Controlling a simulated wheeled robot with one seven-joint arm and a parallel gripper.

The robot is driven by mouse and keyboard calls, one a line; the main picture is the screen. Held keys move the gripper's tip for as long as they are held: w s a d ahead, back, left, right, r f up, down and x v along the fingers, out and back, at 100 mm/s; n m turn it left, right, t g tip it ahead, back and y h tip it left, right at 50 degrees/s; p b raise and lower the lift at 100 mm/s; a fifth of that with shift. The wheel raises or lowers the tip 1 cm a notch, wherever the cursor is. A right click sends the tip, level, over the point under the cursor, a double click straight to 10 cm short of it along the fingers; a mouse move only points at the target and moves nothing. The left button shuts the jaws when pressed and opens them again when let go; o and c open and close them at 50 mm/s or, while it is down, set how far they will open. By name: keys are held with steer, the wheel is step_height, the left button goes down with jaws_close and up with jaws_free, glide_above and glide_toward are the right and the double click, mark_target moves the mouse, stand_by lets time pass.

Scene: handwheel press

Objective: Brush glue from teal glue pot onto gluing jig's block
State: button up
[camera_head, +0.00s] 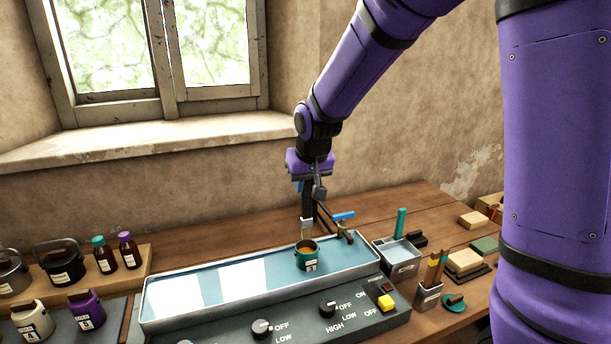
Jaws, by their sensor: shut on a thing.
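My gripper (308,208) is above the water bath, pointing down. It is shut on a brush (306,228), whose pale lower end hangs just above or at the mouth of the teal glue pot (311,266). I cannot tell whether the tip is inside the pot. A pale wooden block (465,260) sits on a dark base at the right, which looks like the gluing jig.
The long bath (165,322) has knobs and a yellow button (386,302) in front. A blue-handled tap (343,217) stands close behind the pot. A small water tray (402,268) and brush holder (428,296) lie between bath and block. Kettles and bottles (103,254) stand left.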

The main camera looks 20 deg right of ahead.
mark_target(306, 206)
steer(key=shift+f, duration=3.35)
steer(key=shift+r, duration=2.75)
steer(key=shift+r, duration=2)
steer(key=shift+d, duration=0.1)
